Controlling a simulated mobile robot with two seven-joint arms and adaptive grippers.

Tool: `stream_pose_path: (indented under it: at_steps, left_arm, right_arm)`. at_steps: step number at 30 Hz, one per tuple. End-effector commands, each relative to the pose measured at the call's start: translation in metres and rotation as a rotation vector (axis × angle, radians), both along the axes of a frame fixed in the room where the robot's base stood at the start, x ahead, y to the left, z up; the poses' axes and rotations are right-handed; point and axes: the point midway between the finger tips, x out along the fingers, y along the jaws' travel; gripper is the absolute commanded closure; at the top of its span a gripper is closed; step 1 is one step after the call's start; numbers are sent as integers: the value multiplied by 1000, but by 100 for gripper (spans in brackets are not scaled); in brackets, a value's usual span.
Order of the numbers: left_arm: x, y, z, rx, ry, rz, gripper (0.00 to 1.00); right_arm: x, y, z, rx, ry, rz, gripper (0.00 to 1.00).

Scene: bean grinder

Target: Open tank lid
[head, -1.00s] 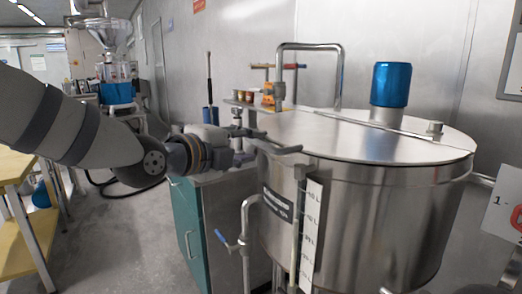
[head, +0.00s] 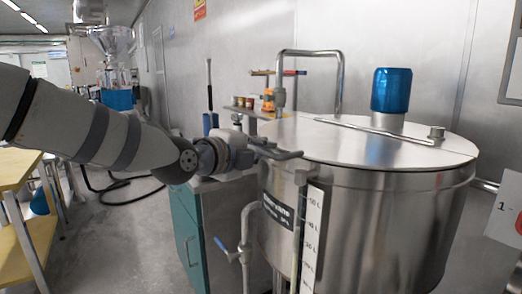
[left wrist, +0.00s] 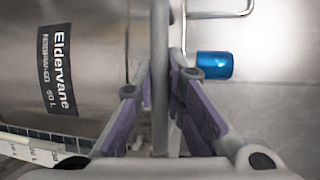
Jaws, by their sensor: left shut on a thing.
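The steel tank (head: 375,220) stands at the right of the head view with its flat round lid (head: 350,140) lying on top, looking closed. A grey bar handle (head: 290,155) sticks out at the lid's left edge. My left gripper (head: 262,148) is at this handle, coming from the left, and is shut on it. In the left wrist view the handle (left wrist: 160,50) runs between the purple-padded fingers of my left gripper (left wrist: 162,80). Part of the handle is hidden by the fingers. My right gripper is not in view.
A blue cylinder (head: 391,90) stands on the lid. A bent pipe (head: 342,75) rises behind the tank, and a pipe with a blue-handled valve (head: 222,245) is in front. A teal cabinet (head: 190,235) stands below my left arm. A yellow table (head: 30,240) is at far left.

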Motion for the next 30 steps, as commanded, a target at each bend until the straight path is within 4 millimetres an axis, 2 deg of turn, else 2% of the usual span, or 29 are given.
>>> stream_pose_path:
  at_steps: [5,8,13,19,24,30]
  left_arm:
    - [0,0,19,-2,-7,1,100]
    - [-1,0,40,-4,-13,2,100]
    - [2,-5,87,-5,-21,2,100]
    - [13,-17,136,-10,-9,5,100]
    - [22,-29,163,-11,-1,3,100]
    - [29,-40,186,-10,1,2,100]
  right_arm:
    - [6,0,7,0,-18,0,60]
    - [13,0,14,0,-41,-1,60]
    - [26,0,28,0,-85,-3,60]
    - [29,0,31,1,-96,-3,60]
    - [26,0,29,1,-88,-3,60]
    - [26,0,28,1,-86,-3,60]
